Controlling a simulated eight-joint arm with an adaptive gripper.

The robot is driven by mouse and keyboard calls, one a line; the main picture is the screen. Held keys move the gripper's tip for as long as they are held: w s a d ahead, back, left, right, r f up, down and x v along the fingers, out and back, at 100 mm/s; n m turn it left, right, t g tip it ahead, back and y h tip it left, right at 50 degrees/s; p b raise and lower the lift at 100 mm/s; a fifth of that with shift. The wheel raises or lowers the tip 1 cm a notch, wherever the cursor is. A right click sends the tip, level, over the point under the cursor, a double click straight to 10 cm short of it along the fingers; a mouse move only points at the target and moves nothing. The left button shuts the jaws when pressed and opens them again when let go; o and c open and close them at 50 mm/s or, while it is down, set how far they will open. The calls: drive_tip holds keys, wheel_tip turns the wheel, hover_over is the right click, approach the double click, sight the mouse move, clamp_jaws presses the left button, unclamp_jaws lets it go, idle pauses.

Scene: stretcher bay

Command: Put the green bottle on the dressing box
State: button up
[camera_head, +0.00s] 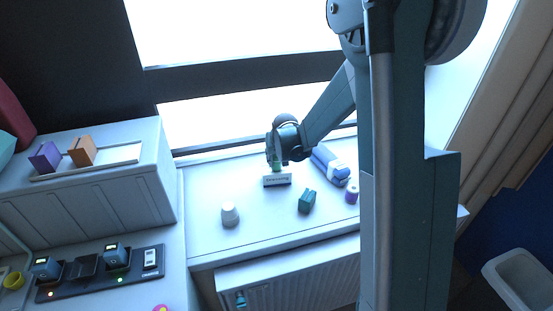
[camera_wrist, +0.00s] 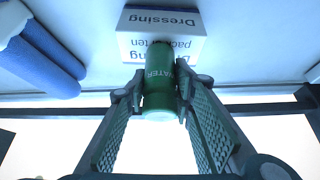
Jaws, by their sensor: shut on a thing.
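The green bottle (camera_wrist: 159,82), with "WATER" lettering, is between the two fingers of my gripper (camera_wrist: 161,96) in the wrist view. My gripper is shut on it. In the head view my gripper (camera_head: 275,161) points down with the green bottle (camera_head: 277,168) mostly hidden under it. The white dressing box (camera_head: 277,182) is directly below the bottle. In the wrist view the dressing box (camera_wrist: 182,22) is right behind the bottle's far end. I cannot tell whether the bottle touches the box's top or hangs just above it.
On the white counter (camera_head: 250,242) are a white cup-like item (camera_head: 230,214), a teal box (camera_head: 307,201), a purple-and-white bottle (camera_head: 351,193) and a blue roll (camera_head: 329,166) close to the gripper's right. A charger strip (camera_head: 100,274) lies at left. The counter's front is clear.

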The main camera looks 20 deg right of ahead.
drive_tip(key=shift+f, duration=0.2)
drive_tip(key=o, duration=1)
drive_tip(key=shift+r, duration=0.3)
drive_tip(key=shift+v, duration=5.9)
drive_tip(key=shift+s+r, duration=0.15)
